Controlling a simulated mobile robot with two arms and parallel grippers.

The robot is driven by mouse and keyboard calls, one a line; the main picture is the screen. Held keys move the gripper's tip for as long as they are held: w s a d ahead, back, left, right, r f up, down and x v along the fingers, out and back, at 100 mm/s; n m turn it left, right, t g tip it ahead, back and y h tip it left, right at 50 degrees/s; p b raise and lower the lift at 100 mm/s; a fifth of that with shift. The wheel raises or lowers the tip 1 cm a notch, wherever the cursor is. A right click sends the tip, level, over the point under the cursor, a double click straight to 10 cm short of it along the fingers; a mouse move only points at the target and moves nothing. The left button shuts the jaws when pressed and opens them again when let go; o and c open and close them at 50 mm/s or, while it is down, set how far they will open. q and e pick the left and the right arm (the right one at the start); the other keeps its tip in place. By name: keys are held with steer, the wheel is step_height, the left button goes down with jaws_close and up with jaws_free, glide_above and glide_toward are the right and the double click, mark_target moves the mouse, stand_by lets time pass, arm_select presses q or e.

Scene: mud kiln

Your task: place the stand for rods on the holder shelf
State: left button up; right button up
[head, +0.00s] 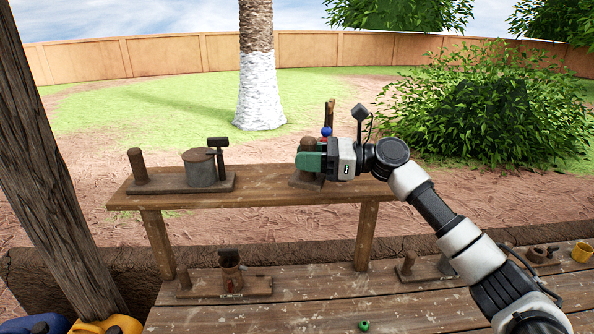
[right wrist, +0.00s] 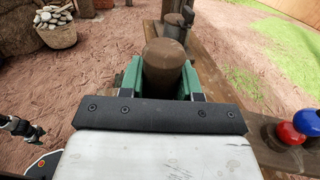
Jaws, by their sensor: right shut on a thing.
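My right gripper (head: 311,160) is over the right part of the raised wooden holder shelf (head: 260,198). Its green fingers are shut on the brown, round-topped post of the stand for rods (head: 304,181). In the right wrist view the post (right wrist: 165,60) sits upright between the fingers. The stand's dark base shows just below the fingers, at the shelf top; I cannot tell if it touches. A blue ball (head: 326,131) and a red ball (right wrist: 290,133) show just behind the gripper; whether they belong to the stand is hidden. My left gripper is not in view.
A stand with a grey pot (head: 201,170) occupies the shelf's left part, with bare shelf between. The lower table holds a stand with a brown cup (head: 230,272), other small stands, a yellow cup (head: 582,252) and a small green item (head: 364,325). A wooden post (head: 50,180) rises left.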

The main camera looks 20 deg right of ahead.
mark_target(301, 178)
steer(key=shift+w+a+f, duration=0.1)
steer(key=shift+a+f, duration=0.25)
steer(key=shift+a, duration=0.35)
step_height(301, 178, down, 3)
steer(key=shift+f+p, duration=0.1)
steer(key=shift+p, duration=0.65)
steer(key=shift+f, duration=0.4)
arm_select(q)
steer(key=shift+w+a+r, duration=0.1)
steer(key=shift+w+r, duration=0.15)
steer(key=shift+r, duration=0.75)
arm_select(e)
steer(key=shift+f, duration=0.1)
steer(key=o, duration=1)
steer(key=shift+f, duration=0.15)
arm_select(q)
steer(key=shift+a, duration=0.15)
arm_select(e)
steer(key=shift+o, duration=0.2)
